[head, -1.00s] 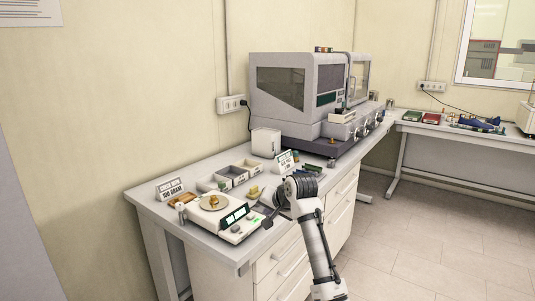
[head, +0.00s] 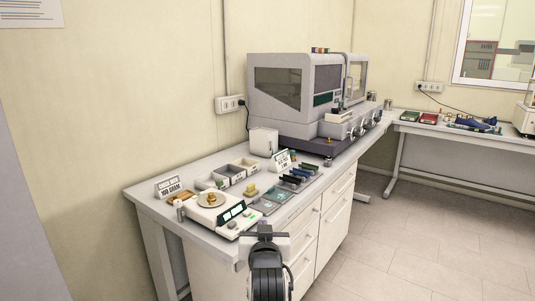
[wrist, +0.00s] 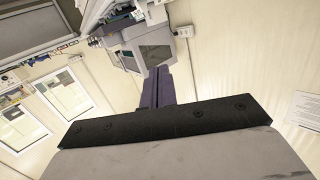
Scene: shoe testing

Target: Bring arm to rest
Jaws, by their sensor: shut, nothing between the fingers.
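My gripper (head: 265,231) is low in the head view, in front of the near edge of the workbench (head: 228,173). My dark wrist below it hides part of the drawers, and the fingertips are hard to make out there. In the wrist view my gripper (wrist: 158,72) shows its two dark fingers pressed together with nothing between them. The fingers point toward the grey testing machine (wrist: 150,40) in that view, well apart from it.
On the bench stand a white scale (head: 222,215) with a brass-coloured weight on its plate, a sign (head: 170,187), open bins (head: 236,173) and the testing machine (head: 296,95). The floor (head: 425,220) to the right is clear.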

